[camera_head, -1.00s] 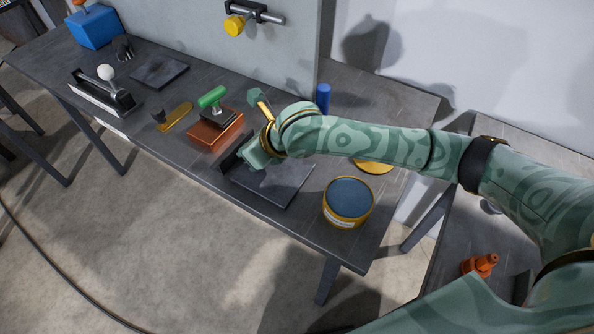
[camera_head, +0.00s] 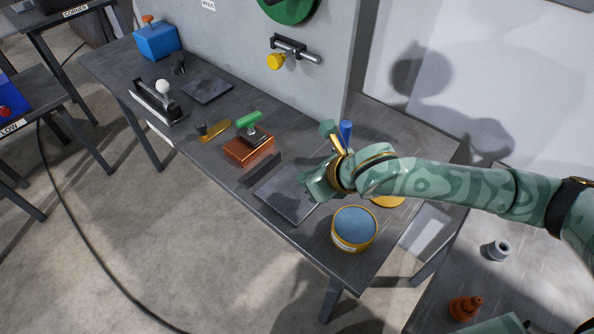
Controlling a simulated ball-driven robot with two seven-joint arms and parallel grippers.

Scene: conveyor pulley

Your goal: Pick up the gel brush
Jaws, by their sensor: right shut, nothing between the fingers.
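I cannot pick out a gel brush with certainty. A dark narrow bar (camera_head: 260,169) lies on the table beside the left edge of a dark flat pad (camera_head: 283,196); whether it is the brush is unclear. A round yellow tin (camera_head: 354,229) with a blue top stands near the table's front right corner. My right gripper (camera_head: 316,187) is shut and empty over the right part of the pad, behind the tin and apart from the bar. My arm hides part of the table behind it. My left gripper is not in view.
A brown block with a green handle (camera_head: 249,148) stands left of the bar. A blue cylinder (camera_head: 345,131) stands behind my gripper. A yellow disc (camera_head: 388,201) is partly hidden by my arm. A grey panel (camera_head: 330,90) rises behind the table.

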